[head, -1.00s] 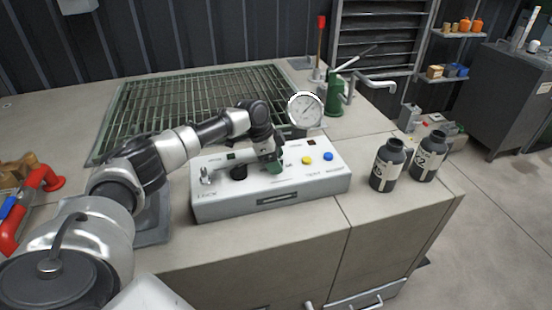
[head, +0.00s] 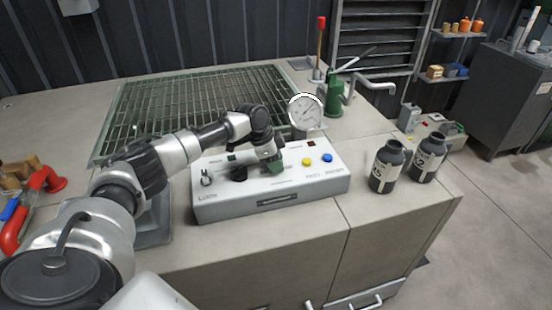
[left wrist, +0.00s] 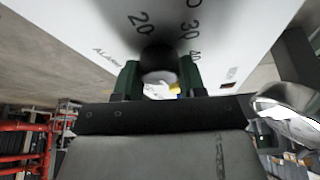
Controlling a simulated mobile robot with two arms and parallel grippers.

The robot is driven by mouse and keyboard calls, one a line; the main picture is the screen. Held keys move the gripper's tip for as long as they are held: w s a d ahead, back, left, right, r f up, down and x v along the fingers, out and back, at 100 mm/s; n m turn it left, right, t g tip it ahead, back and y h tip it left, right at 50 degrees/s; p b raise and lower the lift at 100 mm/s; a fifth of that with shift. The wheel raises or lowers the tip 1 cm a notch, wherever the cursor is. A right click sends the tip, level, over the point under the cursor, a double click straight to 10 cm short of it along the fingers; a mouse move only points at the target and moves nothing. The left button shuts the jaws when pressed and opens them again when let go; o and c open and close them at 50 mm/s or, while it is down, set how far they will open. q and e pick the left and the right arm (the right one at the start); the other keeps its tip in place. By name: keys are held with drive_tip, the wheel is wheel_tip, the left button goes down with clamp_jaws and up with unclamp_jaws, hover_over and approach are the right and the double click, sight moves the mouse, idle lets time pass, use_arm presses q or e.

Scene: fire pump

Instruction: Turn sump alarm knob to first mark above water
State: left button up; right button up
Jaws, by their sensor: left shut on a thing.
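The black knob (head: 238,173) sits on the left part of the white control box (head: 228,207). In the left wrist view the knob (left wrist: 158,62) is between my two green fingers, with printed scale numbers 20, 30 and 40 around its far side and the word ALARM to the left. The knob's pointer is hidden or too dark to read. My right gripper is not in view.
The box also has yellow (head: 306,161) and blue (head: 327,157) buttons and a small metal fitting (head: 207,177). A round gauge (head: 306,110) stands behind it. A green grating (head: 200,105) lies behind left. Two dark bottles (head: 387,168) stand at right.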

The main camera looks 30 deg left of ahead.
use_arm(q)
drive_tip(key=n+y+p, duration=0.1)
drive_tip(key=n+p, duration=0.1)
drive_tip(key=p, duration=0.1)
drive_tip(key=n+t+p, duration=0.1)
drive_tip(key=n+p, duration=0.2)
drive_tip(key=n+y+p, duration=0.1)
drive_tip(key=n+p, duration=0.1)
drive_tip(key=p, duration=0.1)
drive_tip(key=shift+d+r+n+y+p, duration=0.1)
drive_tip(key=shift+r+n+y+p, duration=0.2)
drive_tip(key=shift+n+p, duration=0.1)
drive_tip(key=shift+f+n+t+y+p, duration=0.15)
drive_tip(key=shift+n+t+y+p, duration=0.35)
drive_tip(key=shift+n+p, duration=1.1)
drive_tip(key=o, duration=0.9)
drive_tip(key=shift+f, duration=0.1)
drive_tip(key=b+v, duration=0.1)
drive_tip(key=v, duration=0.9)
drive_tip(key=shift+d+r, duration=0.1)
drive_tip(key=shift+r, duration=0.35)
